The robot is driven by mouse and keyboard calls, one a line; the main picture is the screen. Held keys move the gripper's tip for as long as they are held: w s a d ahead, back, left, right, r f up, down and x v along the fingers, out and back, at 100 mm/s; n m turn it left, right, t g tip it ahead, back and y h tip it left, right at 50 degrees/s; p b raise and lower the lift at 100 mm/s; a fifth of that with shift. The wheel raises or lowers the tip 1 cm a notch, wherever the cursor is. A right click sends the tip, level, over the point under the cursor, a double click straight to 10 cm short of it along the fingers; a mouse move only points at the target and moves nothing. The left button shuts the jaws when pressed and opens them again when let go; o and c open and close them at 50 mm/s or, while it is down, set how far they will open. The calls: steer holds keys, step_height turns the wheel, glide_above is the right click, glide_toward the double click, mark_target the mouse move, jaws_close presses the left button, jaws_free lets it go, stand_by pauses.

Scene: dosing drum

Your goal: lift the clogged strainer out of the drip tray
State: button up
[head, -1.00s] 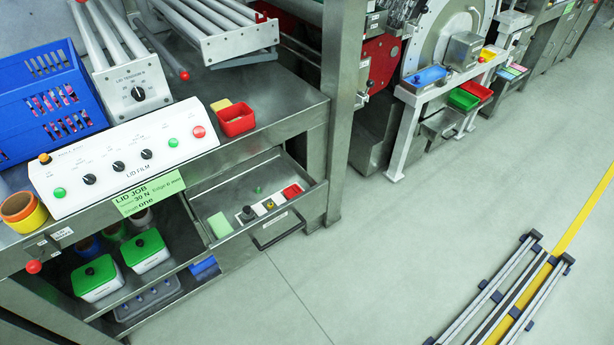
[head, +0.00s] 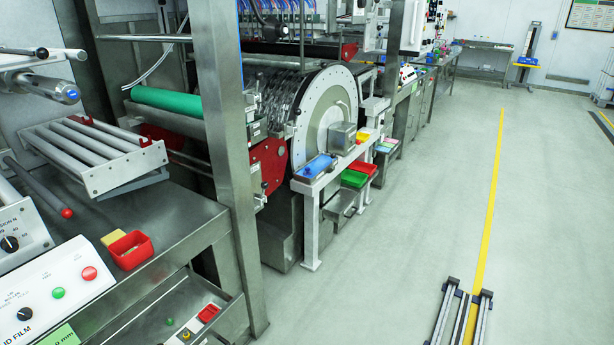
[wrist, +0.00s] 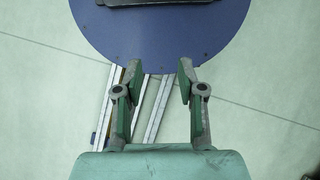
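My gripper (wrist: 160,80) shows in the wrist view with its two green-padded fingers apart and nothing between them. It points down over the floor, beside a round blue plate. My gripper does not show in the head view. The dosing drum (head: 325,115) stands in the middle of the head view, with a big round grey end face. A small metal tray (head: 340,204) sits low beside the white stand in front of the drum; I cannot tell whether it is the drip tray. I cannot make out a strainer in either view.
A white stand (head: 311,222) carries a blue item (head: 318,166) and a metal box (head: 342,137). Green (head: 354,178) and red (head: 365,167) bins sit by it. A steel bench (head: 170,235) fills the left.

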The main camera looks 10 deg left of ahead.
stand_by(0.3)
steer(key=o, duration=0.4)
steer(key=shift+a, duration=0.1)
